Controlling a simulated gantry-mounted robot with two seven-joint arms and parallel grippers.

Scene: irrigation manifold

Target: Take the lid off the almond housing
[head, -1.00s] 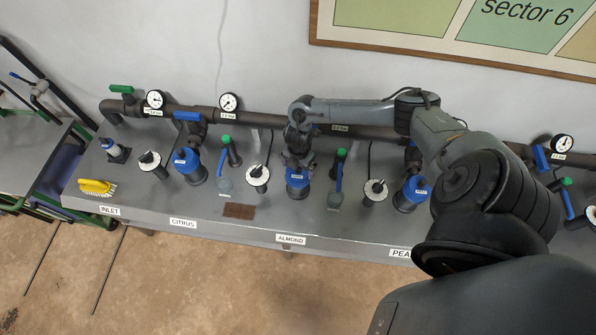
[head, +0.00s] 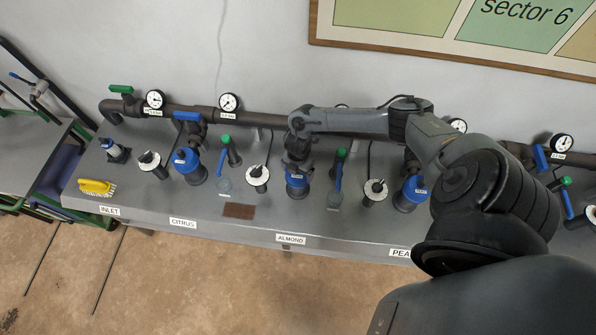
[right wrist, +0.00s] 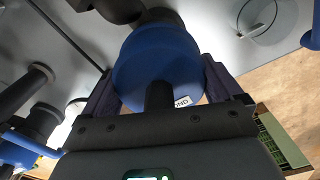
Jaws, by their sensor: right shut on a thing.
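The almond housing has a round blue lid (head: 297,188) and stands behind the ALMOND label (head: 290,239) on the grey bench. In the right wrist view the lid (right wrist: 155,62) fills the space between my right gripper's two dark fingers, and part of a white label ending in "OND" shows on it. My right gripper (head: 298,163) comes down on the housing from above and is shut on the lid. The lid still sits on the housing, as far as I can see. The gripper hides the lid's top in the head view. My left gripper is out of view.
The citrus housing (head: 190,166) stands to the left and another blue-lidded housing (head: 411,192) to the right. Green-topped valves with blue levers (head: 338,172) and black-knobbed dials (head: 257,178) stand close by. A brown pipe (head: 262,119) runs behind. A yellow brush (head: 95,187) lies at left.

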